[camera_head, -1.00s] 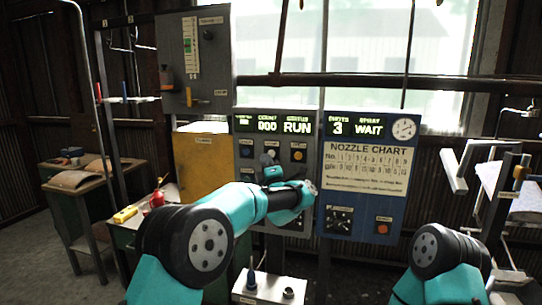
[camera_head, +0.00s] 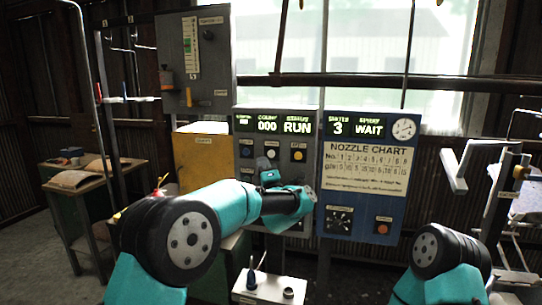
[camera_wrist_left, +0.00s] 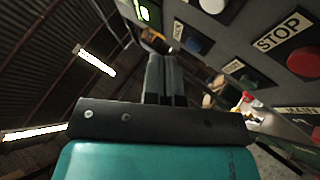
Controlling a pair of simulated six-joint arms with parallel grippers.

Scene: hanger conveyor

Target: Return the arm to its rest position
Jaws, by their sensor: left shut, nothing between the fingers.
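My left arm is teal and black and reaches in front of the grey control panel (camera_head: 242,212). My left gripper (camera_head: 265,163) is in front of the panel's buttons, partly hidden by its own wrist. In the left wrist view its dark fingers (camera_wrist_left: 165,75) are together with nothing between them. A red button (camera_wrist_left: 304,63) beside a STOP label and a blue button (camera_wrist_left: 193,46) are to the right of the fingers, apart from them. My right arm shows only its upper part at the lower right; its gripper is out of view.
A blue panel (camera_head: 362,210) with a nozzle chart reads 3 and WAIT; the grey panel reads 000 and RUN. A yellow box (camera_head: 205,165) stands left. A small white box (camera_head: 270,289) with a blue-handled item is in front. A wooden desk (camera_head: 85,180) is far left.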

